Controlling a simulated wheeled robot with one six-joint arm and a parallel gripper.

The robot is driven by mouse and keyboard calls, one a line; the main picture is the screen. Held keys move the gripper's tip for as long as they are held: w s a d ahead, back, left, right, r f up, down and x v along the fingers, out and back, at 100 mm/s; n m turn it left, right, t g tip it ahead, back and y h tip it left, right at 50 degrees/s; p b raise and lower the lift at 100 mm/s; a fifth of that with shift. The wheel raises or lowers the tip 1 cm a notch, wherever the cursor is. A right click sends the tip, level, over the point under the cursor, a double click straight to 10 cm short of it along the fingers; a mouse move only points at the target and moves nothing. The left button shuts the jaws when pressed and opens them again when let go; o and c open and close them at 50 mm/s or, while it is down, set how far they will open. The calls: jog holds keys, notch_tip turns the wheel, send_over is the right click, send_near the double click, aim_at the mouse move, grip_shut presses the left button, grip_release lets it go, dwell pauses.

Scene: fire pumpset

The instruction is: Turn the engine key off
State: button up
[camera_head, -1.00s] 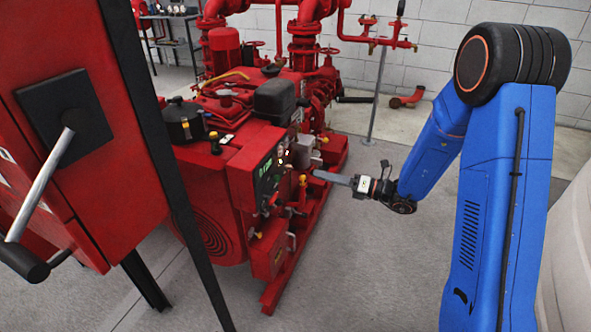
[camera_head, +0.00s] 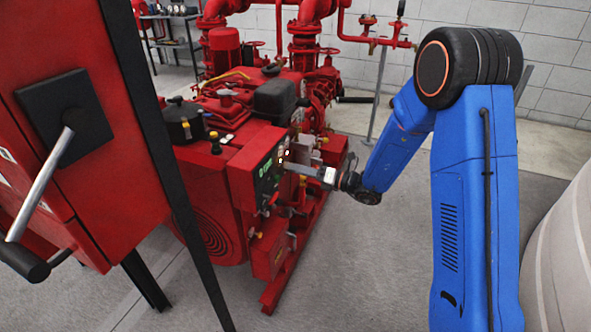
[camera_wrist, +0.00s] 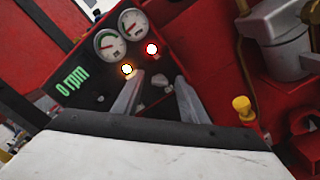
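The engine's black control panel (camera_head: 268,172) is on the front of the red pumpset. In the wrist view the panel (camera_wrist: 82,65) shows a green "0 rpm" readout, two round gauges, a lit orange light (camera_wrist: 127,69) and a lit red light (camera_wrist: 151,49). My gripper (camera_head: 290,167) points left with its tips close to the panel. In the wrist view my gripper (camera_wrist: 158,80) has its two fingers spread apart. A small grey key-like piece (camera_wrist: 159,80) shows between the fingertips. I cannot tell its turn position or whether a finger touches it.
A yellow-capped part (camera_wrist: 243,108) is right of the fingers. A red cabinet (camera_head: 95,200) with a lever handle stands in the left foreground. A red frame rail (camera_head: 290,265) runs along the engine base. The grey floor (camera_head: 370,270) to the right is clear.

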jog(key=shift+c, duration=0.3)
grip_shut()
jog(key=shift+n, duration=4.4)
jog(key=shift+o, duration=0.3)
grip_release()
